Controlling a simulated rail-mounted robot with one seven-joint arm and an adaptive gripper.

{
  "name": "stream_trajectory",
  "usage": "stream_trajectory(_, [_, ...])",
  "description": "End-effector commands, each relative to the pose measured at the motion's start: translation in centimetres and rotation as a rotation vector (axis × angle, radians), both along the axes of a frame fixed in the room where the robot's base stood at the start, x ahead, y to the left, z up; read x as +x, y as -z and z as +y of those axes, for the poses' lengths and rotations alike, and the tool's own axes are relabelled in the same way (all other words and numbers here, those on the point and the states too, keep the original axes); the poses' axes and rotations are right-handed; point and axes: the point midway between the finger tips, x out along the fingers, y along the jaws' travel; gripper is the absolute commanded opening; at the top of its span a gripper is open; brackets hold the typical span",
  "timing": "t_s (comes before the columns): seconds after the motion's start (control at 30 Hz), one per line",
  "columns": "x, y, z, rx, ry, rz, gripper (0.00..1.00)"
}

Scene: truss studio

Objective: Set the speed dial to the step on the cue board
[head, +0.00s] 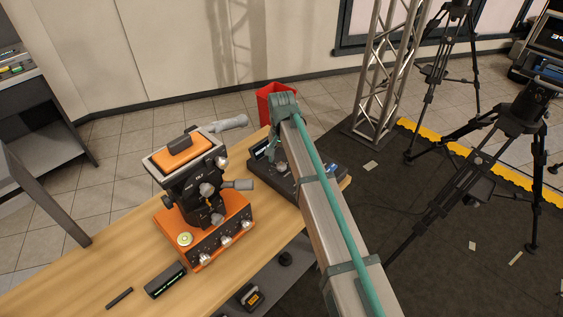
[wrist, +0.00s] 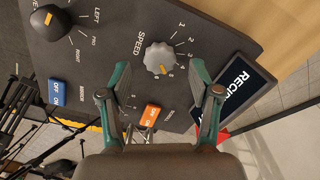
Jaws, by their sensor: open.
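The speed dial (wrist: 160,58) is a grey ridged knob in the wrist view, under the word SPEED, with numbered marks around part of it. The 1 and 2 are legible; I cannot surely tell which step it points at. My gripper (wrist: 161,72) is open, with one teal finger on each side of the dial; contact is not clear. In the head view my gripper (head: 275,146) reaches down over the dark control box (head: 258,170), and my arm hides much of the box. A dark display (wrist: 235,88) shows the partial word RECI; I cannot tell whether it is the cue board.
An orange switch (wrist: 151,112), a blue switch (wrist: 57,92) and a black LEFT/RIGHT knob (wrist: 50,22) share the panel. An orange-and-black device (head: 205,195) stands left of the box on the wooden table (head: 100,262). A red bin (head: 268,98) and truss tower (head: 388,70) stand behind.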

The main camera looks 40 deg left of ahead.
Motion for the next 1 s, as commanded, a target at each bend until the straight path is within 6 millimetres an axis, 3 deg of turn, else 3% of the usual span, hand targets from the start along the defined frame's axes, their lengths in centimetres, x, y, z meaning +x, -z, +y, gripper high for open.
stream_trajectory(0.3, [0.1,-6.2,0.1,0.002,0.000,-0.002,0.63])
stream_trajectory(0.5, [0.1,-8.9,0.1,0.001,0.000,-0.001,0.63])
stream_trajectory(0.7, [0.0,-10.0,0.0,0.000,0.000,0.000,0.63])
stream_trajectory(1.0, [0.0,-10.0,0.0,0.000,0.000,0.000,0.63])
